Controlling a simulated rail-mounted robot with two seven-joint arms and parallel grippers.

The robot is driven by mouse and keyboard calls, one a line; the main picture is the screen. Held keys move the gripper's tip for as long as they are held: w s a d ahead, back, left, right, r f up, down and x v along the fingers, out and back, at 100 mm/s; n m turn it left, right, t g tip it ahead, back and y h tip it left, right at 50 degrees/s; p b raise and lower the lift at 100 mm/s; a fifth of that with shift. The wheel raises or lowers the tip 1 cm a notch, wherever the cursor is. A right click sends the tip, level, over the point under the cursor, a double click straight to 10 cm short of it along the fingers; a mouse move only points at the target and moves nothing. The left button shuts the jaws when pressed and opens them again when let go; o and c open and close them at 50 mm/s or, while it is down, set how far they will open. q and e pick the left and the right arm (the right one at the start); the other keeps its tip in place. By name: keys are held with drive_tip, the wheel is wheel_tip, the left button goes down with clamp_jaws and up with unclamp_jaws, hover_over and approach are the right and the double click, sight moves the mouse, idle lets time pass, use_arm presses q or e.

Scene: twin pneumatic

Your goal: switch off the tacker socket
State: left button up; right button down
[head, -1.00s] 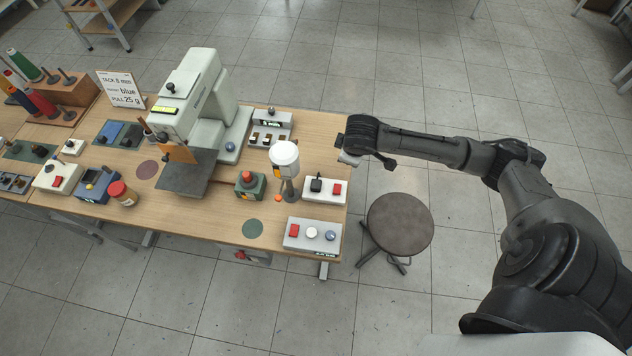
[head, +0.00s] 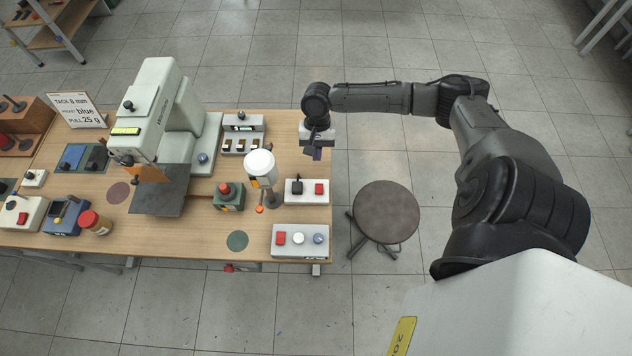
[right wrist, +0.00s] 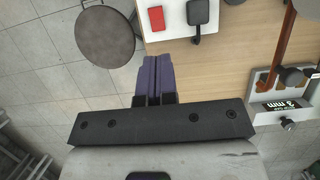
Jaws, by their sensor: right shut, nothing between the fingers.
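A white socket box (head: 307,198) sits near the right edge of the table. It carries a black plug (head: 297,187) and a red switch (head: 319,188), and looks like the tacker socket. In the right wrist view the red switch (right wrist: 156,18) and black plug (right wrist: 199,12) are at the top, beyond the fingertips. My right gripper (head: 315,153) is shut and empty, above the table's right edge and farther back than the socket box. Its dark purple fingers (right wrist: 157,60) are together in the right wrist view. My left gripper is out of view.
A white lamp-like post (head: 261,168) stands just left of the socket box. The tacking machine (head: 160,110) and a grey unit (head: 243,133) stand farther left. A round stool (head: 386,211) is beside the table.

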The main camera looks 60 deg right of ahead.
idle(0.3)
drive_tip(key=shift+f, duration=0.1)
drive_tip(key=b, duration=0.1)
approach(316, 193)
drive_tip(key=x, duration=0.6)
drive_tip(key=shift+f, duration=0.15)
drive_tip(key=shift+s+a+f, duration=0.1)
drive_tip(key=shift+a+f, duration=0.05)
drive_tip(key=shift+f, duration=0.4)
